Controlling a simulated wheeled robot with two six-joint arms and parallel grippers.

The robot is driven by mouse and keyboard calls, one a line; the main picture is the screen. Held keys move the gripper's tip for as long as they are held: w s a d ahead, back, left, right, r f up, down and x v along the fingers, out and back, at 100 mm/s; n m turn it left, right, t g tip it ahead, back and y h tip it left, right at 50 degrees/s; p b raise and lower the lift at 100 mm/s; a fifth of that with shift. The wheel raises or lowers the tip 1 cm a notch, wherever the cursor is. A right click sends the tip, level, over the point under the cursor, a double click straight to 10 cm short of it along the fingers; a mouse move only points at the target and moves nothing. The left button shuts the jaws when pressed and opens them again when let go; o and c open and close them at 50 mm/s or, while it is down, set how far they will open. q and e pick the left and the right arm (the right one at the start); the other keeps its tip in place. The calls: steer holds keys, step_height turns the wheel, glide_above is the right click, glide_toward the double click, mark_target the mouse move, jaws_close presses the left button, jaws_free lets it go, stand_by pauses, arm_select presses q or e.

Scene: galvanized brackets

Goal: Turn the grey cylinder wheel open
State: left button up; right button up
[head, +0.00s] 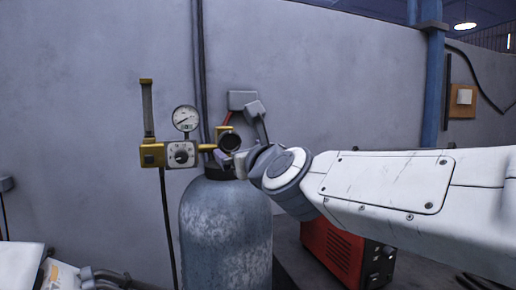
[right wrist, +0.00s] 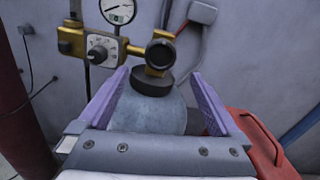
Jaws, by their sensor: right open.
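The grey cylinder (head: 226,230) stands upright before the wall, with a dark neck and a brass valve on top. Its dark round wheel (head: 229,142) sits at the valve, right of the gauge. My right gripper (head: 236,163) is at the cylinder's top, partly hidden by my own wrist. In the right wrist view the gripper (right wrist: 160,74) is open, its two purple fingers apart, with nothing held. The wheel (right wrist: 160,54) shows beyond and between the fingertips, with the cylinder (right wrist: 148,112) below it; I cannot tell any contact. My left gripper is not in view.
A brass regulator (head: 180,154) with a dial and a round pressure gauge (head: 186,118) projects left of the wheel. A grey wall box (head: 242,100) with cables is behind.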

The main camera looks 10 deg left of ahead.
mark_target(231, 143)
steer(key=p+x, duration=0.3)
steer(key=x, duration=0.5)
steer(key=shift+w+a+r, duration=0.1)
steer(key=shift+w+a, duration=0.1)
steer(key=shift+w, duration=0.05)
steer(key=shift+w+a, duration=0.4)
steer(key=shift+w, duration=0.2)
steer(key=c, duration=1.4)
steer(key=shift+f, duration=0.2)
